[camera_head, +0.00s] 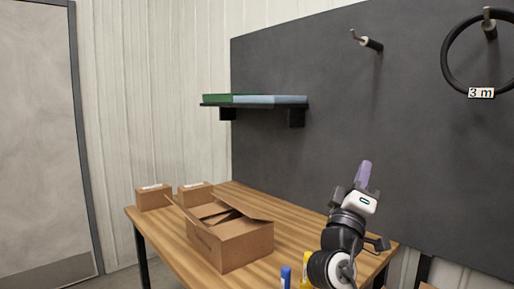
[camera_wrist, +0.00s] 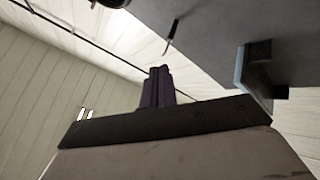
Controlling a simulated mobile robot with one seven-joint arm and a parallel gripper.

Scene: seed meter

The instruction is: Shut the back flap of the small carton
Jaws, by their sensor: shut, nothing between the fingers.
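The open brown carton (camera_head: 232,247) stands on the wooden table, left of my arm. One flap sticks up at its left side, and a wide flap slopes over the right part of its top. Between them the dark opening shows, with another flap partly inside it; which one is the back flap I cannot tell for sure. My gripper (camera_head: 365,173) is raised to the right of the carton, apart from it, its purple fingers pointing up, shut and empty. The fingers also show in the wrist view (camera_wrist: 157,84), where no carton is seen.
Two smaller closed cartons, a left one (camera_head: 153,197) and a right one (camera_head: 195,193), stand at the table's back left. A blue-capped item (camera_head: 286,277) and a yellow item (camera_head: 307,270) are at the front edge. A shelf (camera_head: 255,104) and hooks are on the dark wall panel.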

